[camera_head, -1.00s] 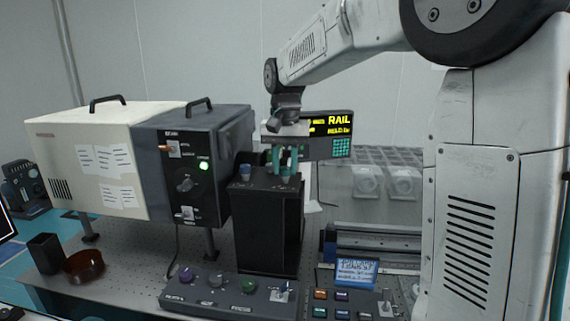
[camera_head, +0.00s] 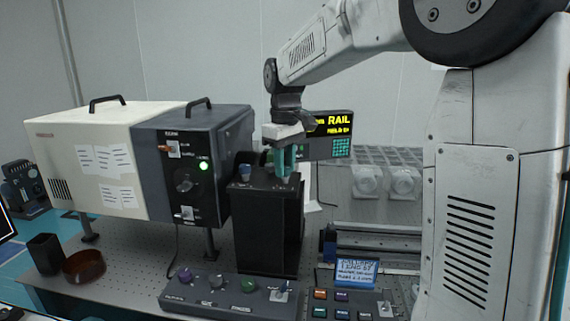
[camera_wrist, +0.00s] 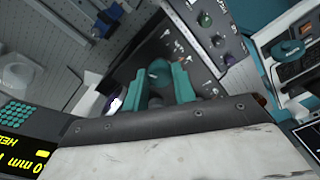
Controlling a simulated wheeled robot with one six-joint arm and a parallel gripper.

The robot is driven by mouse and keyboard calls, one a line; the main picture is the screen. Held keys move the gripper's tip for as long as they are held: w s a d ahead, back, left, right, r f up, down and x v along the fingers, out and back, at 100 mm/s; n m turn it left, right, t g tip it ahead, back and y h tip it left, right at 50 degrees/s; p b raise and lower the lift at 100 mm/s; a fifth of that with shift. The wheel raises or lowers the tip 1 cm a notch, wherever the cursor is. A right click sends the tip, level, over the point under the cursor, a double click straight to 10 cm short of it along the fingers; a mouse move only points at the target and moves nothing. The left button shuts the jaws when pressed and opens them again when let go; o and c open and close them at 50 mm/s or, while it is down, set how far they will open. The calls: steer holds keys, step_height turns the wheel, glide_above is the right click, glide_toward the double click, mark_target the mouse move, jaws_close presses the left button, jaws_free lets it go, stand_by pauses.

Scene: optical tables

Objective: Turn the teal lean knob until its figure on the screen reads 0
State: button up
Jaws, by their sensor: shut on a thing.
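My gripper (camera_head: 284,160) reaches down onto the top of a tall black box (camera_head: 268,228). Its teal fingers are shut on a small teal knob (camera_wrist: 158,70), which shows between them in the wrist view. In the head view the fingers hide this knob. The screen (camera_head: 334,134) behind the gripper reads "RAIL" in yellow, with a smaller line under it, and the gripper covers its left part. In the wrist view the screen (camera_wrist: 24,158) is upside down and cut off, showing "0 mm" and part of a word. I cannot read a full lean figure.
A cream and dark grey housing (camera_head: 90,160) is close on the left. A panel with purple, grey and green knobs (camera_head: 225,296) lies in front. A blue note screen (camera_head: 356,272) is at front right.

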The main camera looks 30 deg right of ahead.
steer(key=shift+r+n, duration=0.15)
steer(key=shift+n, duration=1.55)
steer(key=shift+w, duration=0.1)
steer(key=o, duration=1)
step_height(320, 180, up, 8)
steer(key=shift+a+f, duration=0.1)
steer(key=shift+f, duration=0.05)
